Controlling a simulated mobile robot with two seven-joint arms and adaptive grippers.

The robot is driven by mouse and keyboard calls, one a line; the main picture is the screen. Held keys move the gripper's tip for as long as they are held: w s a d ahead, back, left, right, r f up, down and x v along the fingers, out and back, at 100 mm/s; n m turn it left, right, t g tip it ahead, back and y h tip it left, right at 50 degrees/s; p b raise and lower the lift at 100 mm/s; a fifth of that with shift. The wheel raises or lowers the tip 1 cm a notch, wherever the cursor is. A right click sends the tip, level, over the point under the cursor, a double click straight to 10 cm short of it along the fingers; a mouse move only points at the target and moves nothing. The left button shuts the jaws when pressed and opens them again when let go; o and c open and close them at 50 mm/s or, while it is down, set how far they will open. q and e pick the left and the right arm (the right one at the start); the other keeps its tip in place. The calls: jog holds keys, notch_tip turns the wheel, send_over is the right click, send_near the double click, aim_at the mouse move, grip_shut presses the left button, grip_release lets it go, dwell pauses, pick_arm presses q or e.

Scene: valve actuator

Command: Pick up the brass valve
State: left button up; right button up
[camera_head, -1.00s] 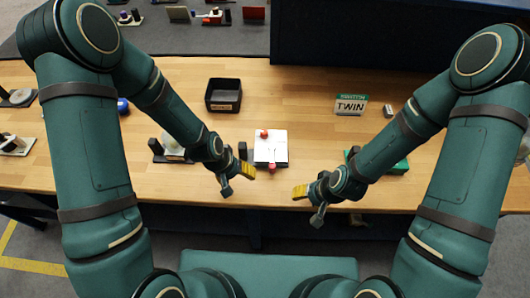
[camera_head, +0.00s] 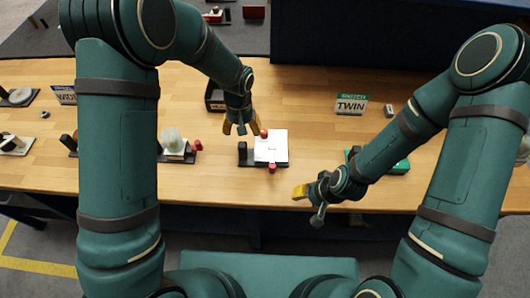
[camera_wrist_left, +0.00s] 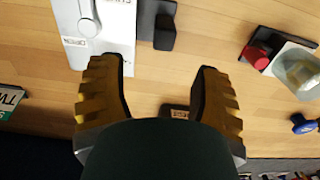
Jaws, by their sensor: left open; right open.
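I cannot make out a brass-coloured valve in either view. A white panel (camera_head: 268,145) with red knobs sits on a dark base in the middle of the table. Its labelled face also shows at the upper left of the left wrist view (camera_wrist_left: 118,20), with a grey knob. My left gripper (camera_head: 241,129) is open and empty above the panel's far left corner. Its yellow fingers stand apart in the left wrist view (camera_wrist_left: 157,70), with bare wood between them. My right gripper (camera_head: 309,205) is open and empty near the table's front edge, right of the panel.
A black bin (camera_head: 214,97) is partly hidden behind my left gripper. A fixture with a translucent dome (camera_head: 172,140) and red knob stands left of the panel. A TWIN sign (camera_head: 351,104) stands back right. A green object (camera_head: 400,167) lies beside my right arm. Wood between sign and panel is clear.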

aim_at(242, 144)
pick_arm(q)
jog(key=shift+s+a+f, duration=0.1)
jog(key=shift+s+f, duration=0.05)
jog(key=shift+f, duration=1.6)
jog(key=shift+s+a+f, duration=0.1)
jog(key=shift+f, duration=1.6)
grip_shut()
